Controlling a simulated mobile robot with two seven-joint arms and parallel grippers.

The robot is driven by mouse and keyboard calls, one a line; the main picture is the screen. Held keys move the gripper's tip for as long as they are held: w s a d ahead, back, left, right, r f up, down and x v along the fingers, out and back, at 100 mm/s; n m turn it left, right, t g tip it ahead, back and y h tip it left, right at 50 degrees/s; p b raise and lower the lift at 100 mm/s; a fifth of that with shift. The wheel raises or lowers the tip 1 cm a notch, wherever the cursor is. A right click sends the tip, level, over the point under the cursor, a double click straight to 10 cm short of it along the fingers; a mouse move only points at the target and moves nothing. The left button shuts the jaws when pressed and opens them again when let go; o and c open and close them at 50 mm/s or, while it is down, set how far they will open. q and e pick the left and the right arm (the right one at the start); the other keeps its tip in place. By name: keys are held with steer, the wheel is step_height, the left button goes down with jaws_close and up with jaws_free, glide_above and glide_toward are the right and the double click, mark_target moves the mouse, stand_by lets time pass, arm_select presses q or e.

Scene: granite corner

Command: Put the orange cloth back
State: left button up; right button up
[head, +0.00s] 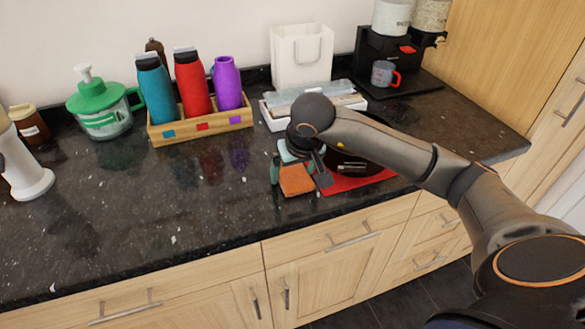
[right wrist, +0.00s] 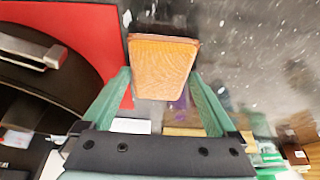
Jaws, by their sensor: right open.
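The orange cloth (head: 297,181) lies on the dark counter near its front edge, at the left end of the red mat. In the right wrist view, the cloth (right wrist: 162,68) looks like a folded, flat piece with a darker edge. My right gripper (head: 298,172) is open, low over the counter at the cloth. In the right wrist view, its green fingers (right wrist: 160,76) stand apart to either side of the cloth, with a gap visible on each side. The right forearm hides part of the area behind. My left gripper is not in view.
A dark round pan (head: 362,158) sits on the red mat (head: 368,183), right beside the gripper. A wooden crate (head: 205,127) with three bottles, a white bag (head: 301,56) and a black coffee machine (head: 388,65) stand behind. The left-front counter is mostly clear.

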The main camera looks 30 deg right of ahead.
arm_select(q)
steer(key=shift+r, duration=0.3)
arm_select(e)
steer(key=d+v, duration=0.1)
steer(key=v, duration=1.1)
steer(key=shift+a, duration=0.45)
steer(key=shift+s+r, duration=0.1)
